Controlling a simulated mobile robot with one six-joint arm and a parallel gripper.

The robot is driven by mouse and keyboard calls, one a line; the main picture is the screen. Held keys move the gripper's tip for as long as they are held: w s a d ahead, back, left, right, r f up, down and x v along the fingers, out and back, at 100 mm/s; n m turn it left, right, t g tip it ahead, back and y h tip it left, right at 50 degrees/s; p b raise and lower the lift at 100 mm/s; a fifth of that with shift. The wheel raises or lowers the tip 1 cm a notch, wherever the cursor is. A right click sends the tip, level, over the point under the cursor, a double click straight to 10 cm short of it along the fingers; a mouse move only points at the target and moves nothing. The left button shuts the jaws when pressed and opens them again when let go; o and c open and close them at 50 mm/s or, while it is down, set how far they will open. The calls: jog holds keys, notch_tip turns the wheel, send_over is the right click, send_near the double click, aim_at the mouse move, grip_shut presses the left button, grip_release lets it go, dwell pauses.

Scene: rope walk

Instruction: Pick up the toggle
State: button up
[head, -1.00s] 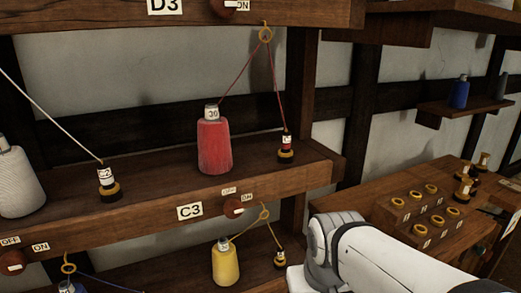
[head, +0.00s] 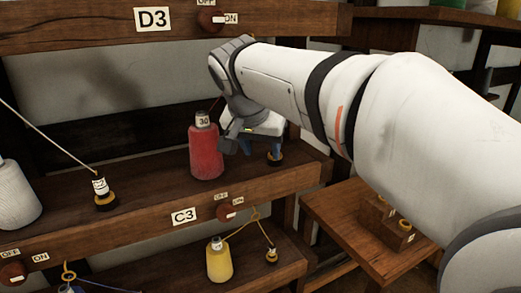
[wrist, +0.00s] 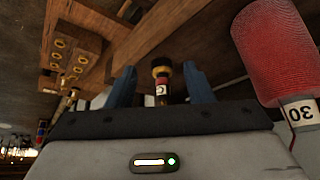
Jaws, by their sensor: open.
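The toggle (head: 275,158) is a small dark piece with a yellow band and a white label, standing on the middle shelf to the right of the red spool (head: 206,150). Its upper part is hidden by my gripper (head: 260,146) in the head view. In the wrist view, which is upside down, the toggle (wrist: 161,82) stands between the two blue fingers of my gripper (wrist: 159,72), with space on both sides. My gripper is open and holds nothing. The red spool also shows close by in the wrist view (wrist: 280,50).
A white-thread toggle (head: 104,194) and a white spool (head: 16,195) stand to the left. The yellow spool (head: 219,260) is on the shelf below. The D3 sign (head: 153,18) marks the board above. A side table (head: 345,235) with wooden blocks is at right.

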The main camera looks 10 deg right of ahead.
jog(key=w+d+p, duration=0.1)
jog(key=w, duration=0.2)
jog(key=w+d+f+p, duration=0.1)
jog(key=w+d, duration=0.1)
jog(key=w, duration=0.1)
jog(key=w+d+f+p, duration=0.1)
jog(key=w+d, duration=0.1)
jog(key=w, duration=0.2)
jog(key=shift+w+d, duration=0.1)
jog(key=shift+d, duration=0.1)
jog(key=shift+w+f, duration=0.15)
jog(key=shift+f, duration=0.2)
jog(key=shift+c, duration=0.5)
grip_shut()
